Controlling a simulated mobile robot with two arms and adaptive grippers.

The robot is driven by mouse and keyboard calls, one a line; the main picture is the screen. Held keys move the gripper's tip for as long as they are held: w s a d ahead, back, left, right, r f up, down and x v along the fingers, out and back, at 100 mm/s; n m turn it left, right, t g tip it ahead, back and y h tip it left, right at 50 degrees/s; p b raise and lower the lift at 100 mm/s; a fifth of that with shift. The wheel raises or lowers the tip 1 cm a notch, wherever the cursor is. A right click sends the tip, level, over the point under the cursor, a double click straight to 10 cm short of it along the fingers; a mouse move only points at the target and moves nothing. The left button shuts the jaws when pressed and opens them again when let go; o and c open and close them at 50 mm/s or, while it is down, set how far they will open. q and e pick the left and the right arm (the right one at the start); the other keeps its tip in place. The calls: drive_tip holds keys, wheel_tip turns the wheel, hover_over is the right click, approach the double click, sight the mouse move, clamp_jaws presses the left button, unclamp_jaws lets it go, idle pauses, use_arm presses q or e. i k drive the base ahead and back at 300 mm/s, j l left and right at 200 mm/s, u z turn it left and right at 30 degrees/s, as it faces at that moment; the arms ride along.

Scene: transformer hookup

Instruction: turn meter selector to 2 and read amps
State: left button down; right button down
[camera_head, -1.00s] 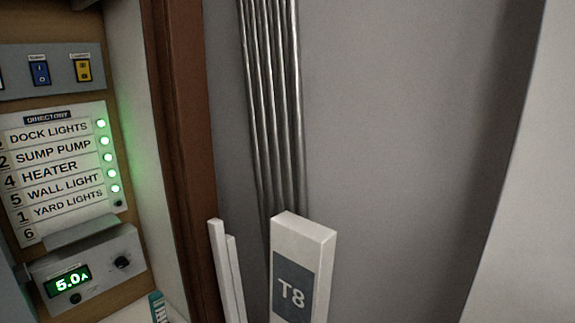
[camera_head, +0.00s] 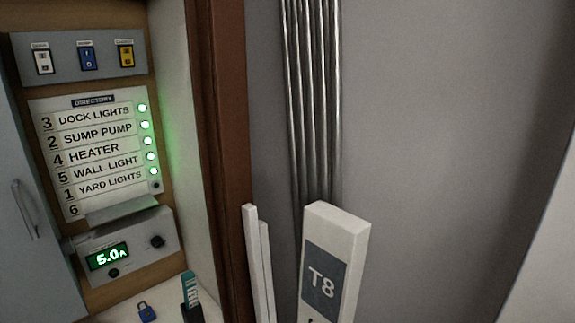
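The meter (camera_head: 128,246) is a grey box low on the panel at the left of the head view. Its green display (camera_head: 108,256) reads 5.0A. A dark round knob (camera_head: 157,242) sits on its right side, and a smaller dark knob (camera_head: 114,273) sits below the display. The number the selector points to is too small to tell. Neither of my grippers is in view.
A directory (camera_head: 97,150) with several green lights hangs above the meter, below three switches (camera_head: 87,57). A blue padlock (camera_head: 147,311) and a teal-topped object (camera_head: 191,292) are on the white surface below. A T8 post (camera_head: 325,265) stands right, before metal pipes (camera_head: 312,110).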

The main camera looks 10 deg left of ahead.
sight(157, 242)
drive_tip(key=u, duration=1.35)
